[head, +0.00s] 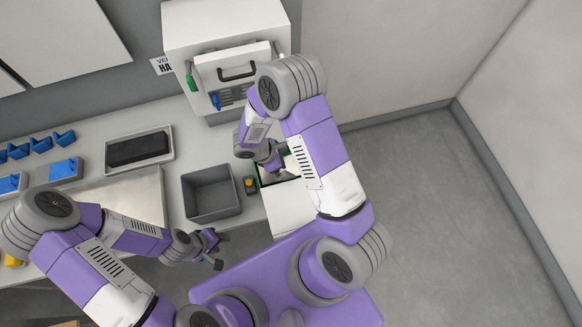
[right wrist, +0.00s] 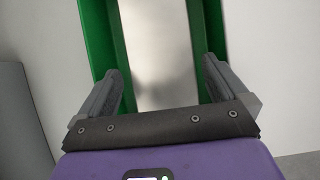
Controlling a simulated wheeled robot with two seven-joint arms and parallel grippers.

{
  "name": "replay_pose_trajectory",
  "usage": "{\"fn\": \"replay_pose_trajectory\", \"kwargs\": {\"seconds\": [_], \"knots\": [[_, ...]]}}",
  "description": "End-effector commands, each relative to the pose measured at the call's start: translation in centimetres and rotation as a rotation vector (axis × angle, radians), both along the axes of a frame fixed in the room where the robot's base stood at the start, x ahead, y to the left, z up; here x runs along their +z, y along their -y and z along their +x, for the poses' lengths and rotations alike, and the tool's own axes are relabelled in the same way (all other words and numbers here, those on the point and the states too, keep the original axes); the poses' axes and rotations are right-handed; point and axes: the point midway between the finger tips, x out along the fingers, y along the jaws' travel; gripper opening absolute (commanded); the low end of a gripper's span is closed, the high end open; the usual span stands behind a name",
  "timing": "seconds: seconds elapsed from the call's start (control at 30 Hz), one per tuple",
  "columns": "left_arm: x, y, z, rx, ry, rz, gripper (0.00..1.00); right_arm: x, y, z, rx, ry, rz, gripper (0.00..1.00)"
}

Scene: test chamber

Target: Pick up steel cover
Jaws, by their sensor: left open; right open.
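The steel cover (right wrist: 158,45) is a smooth, shiny grey plate between two green rails in the right wrist view. In the head view the green-edged holder (head: 258,178) shows only in part, behind my right arm. My right gripper (right wrist: 162,72) is open, with one finger on each side of the cover's near part. I cannot tell whether the fingers touch it. The cover's lower end is hidden behind the gripper's body. My left gripper (head: 217,250) is open and empty, in front of the bench edge and away from the cover.
An empty grey bin (head: 211,193) stands left of the green-edged holder, with a small yellow-topped button box (head: 250,185) between them. A tray with a black block (head: 138,149) and several blue parts (head: 40,144) lie further left. A white cabinet (head: 225,45) stands behind.

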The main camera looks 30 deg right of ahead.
Motion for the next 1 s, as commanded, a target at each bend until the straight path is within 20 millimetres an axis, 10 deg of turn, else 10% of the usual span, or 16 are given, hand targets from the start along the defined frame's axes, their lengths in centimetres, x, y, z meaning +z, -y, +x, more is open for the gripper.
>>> {"fn": "replay_pose_trajectory", "kwargs": {"seconds": [0.53, 0.83, 1.0], "knots": [[-0.1, 0.0, 0.0, 0.000, 0.000, 0.000, 0.43, -3.7, 2.1, -0.5, -0.001, -0.001, -0.001, 1.00], [-0.1, 0.0, 0.0, 0.000, 0.000, 0.000, 0.43, -3.7, 2.1, -0.5, -0.001, 0.000, 0.000, 0.57], [-0.1, 0.0, 0.0, 0.000, 0.000, 0.000, 0.43, -3.7, 2.1, -0.5, -0.001, 0.000, -0.001, 0.54]]}}
